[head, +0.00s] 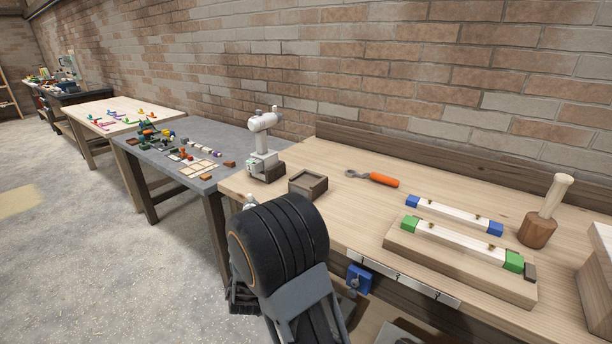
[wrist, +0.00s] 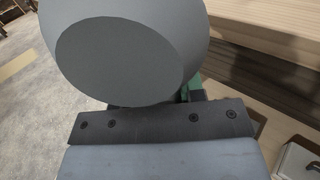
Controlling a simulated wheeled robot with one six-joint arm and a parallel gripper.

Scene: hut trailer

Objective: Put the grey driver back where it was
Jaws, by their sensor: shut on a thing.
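In the wrist view the driver's round grey end (wrist: 120,60) fills the upper middle, just beyond the dark gripper mount (wrist: 160,126). I cannot tell whether the driver touches the bench.
A dark open wooden box (head: 307,184) is right of my gripper. An orange-handled tool (head: 383,179), a mallet (head: 545,213) and pale bars with blue and green ends (head: 455,216) lie further right. A grey table (head: 215,150) with small parts stands left, past a gap.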

